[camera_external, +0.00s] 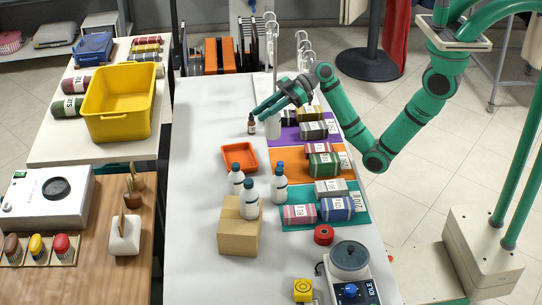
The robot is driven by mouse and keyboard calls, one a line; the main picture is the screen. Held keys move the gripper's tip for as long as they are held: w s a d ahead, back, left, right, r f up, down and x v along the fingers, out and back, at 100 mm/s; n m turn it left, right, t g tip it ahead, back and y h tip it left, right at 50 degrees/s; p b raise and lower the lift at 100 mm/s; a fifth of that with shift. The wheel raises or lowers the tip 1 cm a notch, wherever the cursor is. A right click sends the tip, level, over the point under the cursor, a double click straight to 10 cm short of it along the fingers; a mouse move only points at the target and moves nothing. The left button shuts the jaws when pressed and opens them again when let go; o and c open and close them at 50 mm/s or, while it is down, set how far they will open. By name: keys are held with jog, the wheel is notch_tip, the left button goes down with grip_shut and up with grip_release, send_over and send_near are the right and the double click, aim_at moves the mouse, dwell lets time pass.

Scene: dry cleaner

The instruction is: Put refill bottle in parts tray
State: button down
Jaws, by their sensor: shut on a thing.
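The parts tray (228,158), shallow and orange-red, sits nearer the camera and a little left of my gripper. It looks empty.
The cardboard box (237,238) stands in front of the tray. Rolled, labelled cloth bundles lie on purple, orange (285,168) and teal mats along the right. A scale (350,260) and red roll (323,235) are at the front right. The table's left strip is clear.

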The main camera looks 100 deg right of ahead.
jog(key=w+d+f, duration=0.2)
jog(key=w+f, duration=1)
jog(key=shift+d+f, duration=0.15)
jog(key=shift+d, duration=0.2)
jog(key=shift+w+f, duration=0.1)
jog(key=c, duration=1.5)
grip_release()
